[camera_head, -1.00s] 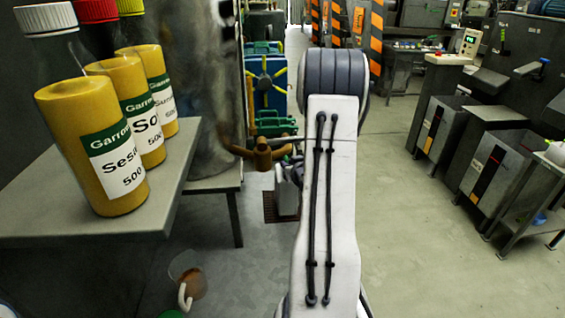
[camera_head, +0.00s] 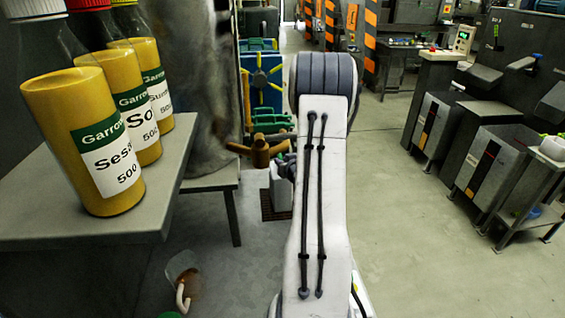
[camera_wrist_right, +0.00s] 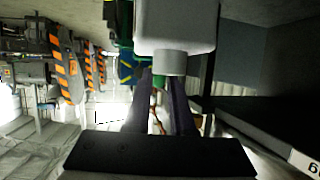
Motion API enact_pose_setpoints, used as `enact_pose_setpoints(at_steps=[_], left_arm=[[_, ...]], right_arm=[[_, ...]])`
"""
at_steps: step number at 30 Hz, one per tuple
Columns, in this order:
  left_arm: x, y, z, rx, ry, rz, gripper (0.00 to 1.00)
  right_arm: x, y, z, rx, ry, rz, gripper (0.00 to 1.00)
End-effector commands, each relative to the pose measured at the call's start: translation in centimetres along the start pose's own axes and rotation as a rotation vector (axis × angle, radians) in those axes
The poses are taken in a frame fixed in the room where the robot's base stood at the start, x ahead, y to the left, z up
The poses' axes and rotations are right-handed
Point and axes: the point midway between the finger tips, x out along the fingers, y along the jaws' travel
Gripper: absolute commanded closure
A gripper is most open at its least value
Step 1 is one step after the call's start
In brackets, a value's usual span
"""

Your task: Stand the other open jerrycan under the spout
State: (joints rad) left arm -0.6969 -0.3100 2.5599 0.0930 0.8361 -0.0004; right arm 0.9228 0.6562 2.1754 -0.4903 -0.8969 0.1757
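A white jerrycan (camera_head: 280,190) is in the head view, partly hidden behind my right arm. It appears upright over a dark floor grate (camera_head: 268,212), below and slightly right of the brown spout (camera_head: 262,152). I cannot tell whether its base touches the grate. In the right wrist view, which is upside down, the jerrycan (camera_wrist_right: 176,25) is close, with its open-looking neck toward the dark fingers of my right gripper (camera_wrist_right: 163,88). The fingers stand apart and seem to hold it near the neck; the contact is hidden. My left gripper is not in view.
Several yellow oil bottles (camera_head: 85,140) stand on a grey table (camera_head: 165,200) at left. A clear jug with brown contents (camera_head: 187,280) is on the floor below. Blue and green equipment (camera_head: 265,85) is behind the spout. The floor at right (camera_head: 410,240) is clear.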

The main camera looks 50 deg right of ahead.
Motion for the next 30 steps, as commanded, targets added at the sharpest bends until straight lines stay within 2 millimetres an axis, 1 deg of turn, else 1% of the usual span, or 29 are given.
enact_pose_setpoints(at_steps=[1, 2, 10, 14, 17, 24, 27, 30], left_arm=[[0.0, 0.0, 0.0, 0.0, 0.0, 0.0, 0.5], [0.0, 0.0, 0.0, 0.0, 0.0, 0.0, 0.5], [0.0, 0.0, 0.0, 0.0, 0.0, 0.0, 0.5], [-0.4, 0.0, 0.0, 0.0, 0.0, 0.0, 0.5], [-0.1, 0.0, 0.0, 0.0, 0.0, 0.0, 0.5], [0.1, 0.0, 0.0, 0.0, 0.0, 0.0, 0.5], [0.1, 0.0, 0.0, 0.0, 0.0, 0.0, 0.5], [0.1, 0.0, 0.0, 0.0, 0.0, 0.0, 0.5]], right_arm=[[0.0, 0.0, 0.0, 0.0, -0.001, 0.0, 0.57], [0.0, 0.0, 0.0, 0.0, -0.001, 0.0, 0.5], [0.0, 0.0, 0.0, 0.0, -0.001, 0.0, 0.5], [-0.3, 0.0, -0.4, 0.0, -0.001, 0.0, 0.5], [-1.7, 0.1, -0.3, 0.0, -0.001, 0.001, 0.5], [-6.9, 0.1, -0.3, 0.001, 0.001, 0.003, 0.5], [-8.9, 0.1, -0.3, 0.001, 0.0, 0.003, 0.5], [-10.5, 0.1, -0.3, 0.0, 0.0, 0.003, 0.5]])
